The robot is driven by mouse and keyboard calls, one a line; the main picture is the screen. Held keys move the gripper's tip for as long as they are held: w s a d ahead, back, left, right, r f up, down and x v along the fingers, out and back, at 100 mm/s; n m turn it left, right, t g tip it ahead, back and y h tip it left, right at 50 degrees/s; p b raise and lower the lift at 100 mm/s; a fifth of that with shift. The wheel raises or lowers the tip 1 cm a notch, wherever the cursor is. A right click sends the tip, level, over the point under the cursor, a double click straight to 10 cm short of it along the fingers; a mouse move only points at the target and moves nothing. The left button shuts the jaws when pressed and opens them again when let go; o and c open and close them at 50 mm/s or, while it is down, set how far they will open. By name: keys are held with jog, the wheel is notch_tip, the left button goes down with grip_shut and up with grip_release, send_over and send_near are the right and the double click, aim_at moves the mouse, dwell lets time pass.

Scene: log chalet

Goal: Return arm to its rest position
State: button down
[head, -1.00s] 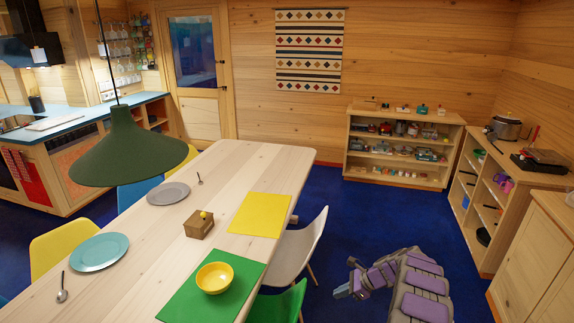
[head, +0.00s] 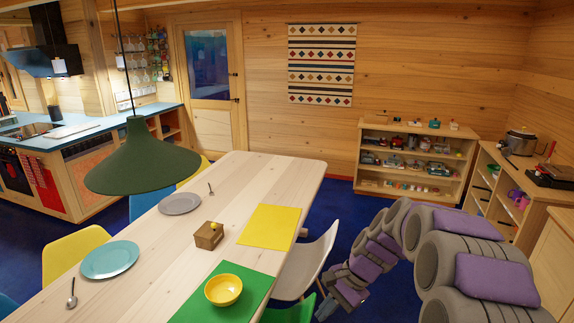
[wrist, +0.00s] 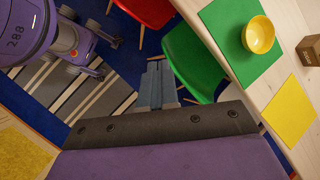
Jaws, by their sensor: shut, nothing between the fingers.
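My arm shows at the right of the head view, folded in a bend, with its end low beside the white chair. My gripper (head: 328,308) is at the lower end of the arm, near the bottom edge of the head view. In the wrist view my gripper (wrist: 156,82) points down over the floor, its two grey-blue fingers together and nothing between them. The gripper is to the side of the table (head: 262,185) and appears close to the green chair (wrist: 195,65) in the wrist view.
The table carries a yellow bowl (head: 223,290) on a green mat, a yellow mat (head: 267,226) and a small wooden box (head: 209,236). A white chair (head: 310,262) stands beside it. Shelves (head: 412,160) line the back wall. A red chair (wrist: 148,10) and striped rug (wrist: 85,88) show in the wrist view.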

jog(key=s+d+r+n+h, duration=0.1)
jog(key=s+n+h, duration=0.1)
jog(key=s, duration=0.9)
jog(key=s+d+r+n+h, duration=0.2)
jog(key=s+n, duration=0.2)
jog(key=s, duration=0.7)
jog(key=s+d+r+n+h, duration=0.1)
jog(key=s+r+n+h, duration=0.1)
jog(key=s, duration=0.8)
jog(key=shift+s+d+n+g, duration=0.3)
jog(key=shift+s+d+n, duration=0.1)
jog(key=shift+n, duration=0.5)
jog(key=shift+r, duration=0.1)
